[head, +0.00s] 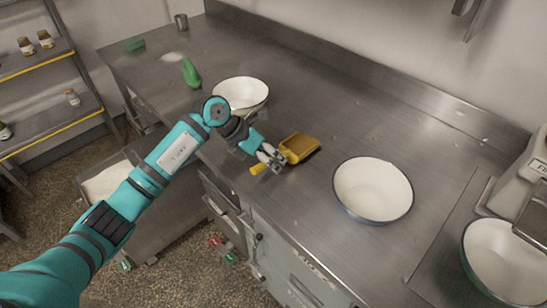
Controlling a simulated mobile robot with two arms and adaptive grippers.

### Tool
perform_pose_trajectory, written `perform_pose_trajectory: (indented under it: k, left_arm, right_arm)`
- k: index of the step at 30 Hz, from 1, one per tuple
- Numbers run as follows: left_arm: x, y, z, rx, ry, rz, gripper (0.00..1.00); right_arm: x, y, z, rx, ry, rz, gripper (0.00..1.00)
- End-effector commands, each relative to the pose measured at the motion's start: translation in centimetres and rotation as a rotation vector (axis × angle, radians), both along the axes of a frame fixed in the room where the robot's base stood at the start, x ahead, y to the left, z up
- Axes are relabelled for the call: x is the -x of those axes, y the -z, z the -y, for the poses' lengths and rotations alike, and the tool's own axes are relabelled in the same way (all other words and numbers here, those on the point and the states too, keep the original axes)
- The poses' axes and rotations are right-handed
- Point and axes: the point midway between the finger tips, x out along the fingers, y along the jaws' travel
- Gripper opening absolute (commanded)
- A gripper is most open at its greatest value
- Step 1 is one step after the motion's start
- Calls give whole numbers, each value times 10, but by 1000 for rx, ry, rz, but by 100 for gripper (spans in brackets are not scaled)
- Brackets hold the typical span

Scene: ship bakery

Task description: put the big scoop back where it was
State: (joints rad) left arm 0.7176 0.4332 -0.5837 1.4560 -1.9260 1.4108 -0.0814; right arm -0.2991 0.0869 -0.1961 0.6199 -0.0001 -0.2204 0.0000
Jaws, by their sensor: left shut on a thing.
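The big scoop (301,146) has an amber-brown pan and a yellow handle. It is at the front edge of the steel counter, between two white bowls. My left gripper (273,160) is shut on the scoop's handle, whose yellow end sticks out past the fingers on the near side. The pan points to the back right. I cannot tell whether the pan touches the counter or is just above it. My right gripper does not show.
One white bowl (241,94) stands behind my left wrist, another (373,190) right of the scoop. A third bowl (502,262) is by a grey machine (527,178). A bin of white powder (106,184) is below.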

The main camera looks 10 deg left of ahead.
Motion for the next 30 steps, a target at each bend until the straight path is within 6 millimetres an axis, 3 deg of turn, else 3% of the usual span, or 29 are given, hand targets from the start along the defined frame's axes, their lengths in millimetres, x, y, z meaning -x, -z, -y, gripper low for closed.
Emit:
perform_pose_trajectory:
  k: [11,12,18,30]
  left_arm:
    - [0,6,0,0,0,2,0]
    - [0,6,0,-1,0,0,12]
    - [0,5,0,-1,0,0,38]
    - [0,-3,-5,-1,-1,3,38]
  right_arm:
    - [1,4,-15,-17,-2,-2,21]
    - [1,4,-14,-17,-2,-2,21]
    - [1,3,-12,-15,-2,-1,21]
    - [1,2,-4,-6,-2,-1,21]
